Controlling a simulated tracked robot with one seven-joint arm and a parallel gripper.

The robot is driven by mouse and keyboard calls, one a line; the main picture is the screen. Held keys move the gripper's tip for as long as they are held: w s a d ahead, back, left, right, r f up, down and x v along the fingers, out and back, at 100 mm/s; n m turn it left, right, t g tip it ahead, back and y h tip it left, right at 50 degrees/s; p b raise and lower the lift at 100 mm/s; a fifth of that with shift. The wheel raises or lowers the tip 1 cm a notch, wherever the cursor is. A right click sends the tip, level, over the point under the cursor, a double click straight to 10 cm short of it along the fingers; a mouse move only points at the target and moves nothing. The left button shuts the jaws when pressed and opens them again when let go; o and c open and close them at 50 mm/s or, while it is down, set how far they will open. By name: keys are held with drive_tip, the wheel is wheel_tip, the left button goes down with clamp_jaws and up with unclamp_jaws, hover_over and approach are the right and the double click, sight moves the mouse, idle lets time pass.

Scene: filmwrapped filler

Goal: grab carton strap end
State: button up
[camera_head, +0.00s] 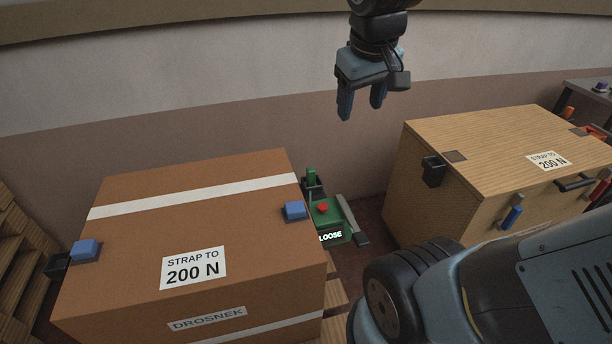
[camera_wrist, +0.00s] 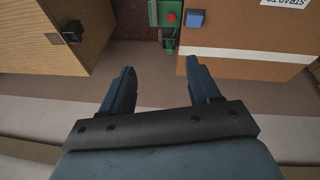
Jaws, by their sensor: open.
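The brown carton (camera_head: 130,205) stands at left, with a "STRAP TO 200 N" label (camera_head: 193,268) on top. A blue block (camera_head: 85,250) sits at its left edge and another blue block (camera_head: 295,210) at its right edge. I cannot tell which, if either, is the strap end. A green device (camera_head: 326,212) with a red button and a "LOOSE" display stands right of the carton. My gripper (camera_head: 360,108) is open and empty, high up near the wall, apart from the carton. In the wrist view the carton (camera_wrist: 245,66) and right-edge blue block (camera_wrist: 196,19) lie beyond my fingers.
A wooden crate (camera_head: 490,145) with a "STRAP TO 200 N" label stands at right, with a black fitting (camera_head: 433,171) on its corner. A narrow gap separates crate and carton. The wall (camera_head: 220,70) is behind. Wooden slats (camera_head: 15,220) are at far left.

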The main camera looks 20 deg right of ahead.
drive_tip(key=w+a+f+n+g+h, duration=0.2)
drive_tip(key=w+f+n+h, duration=0.15)
drive_tip(key=w+f, duration=0.5)
drive_tip(key=w+a+f+n+g+h, duration=0.1)
drive_tip(key=w+f+n+g+h, duration=0.3)
drive_tip(key=w, duration=0.7)
drive_tip(key=n+t+h, duration=0.3)
drive_tip(key=n+h, duration=0.2)
drive_tip(key=n, duration=0.4)
approach(307, 172)
drive_tip(key=shift+a+r+m, duration=0.1)
drive_tip(key=shift+r+m, duration=0.1)
drive_tip(key=shift+m, duration=0.05)
drive_tip(key=shift+f, duration=0.15)
drive_tip(key=x, duration=0.8)
drive_tip(key=shift+d+f, duration=0.1)
drive_tip(key=shift+d, duration=0.15)
drive_tip(key=shift+w+x, duration=0.2)
drive_tip(key=shift+x, duration=2.45)
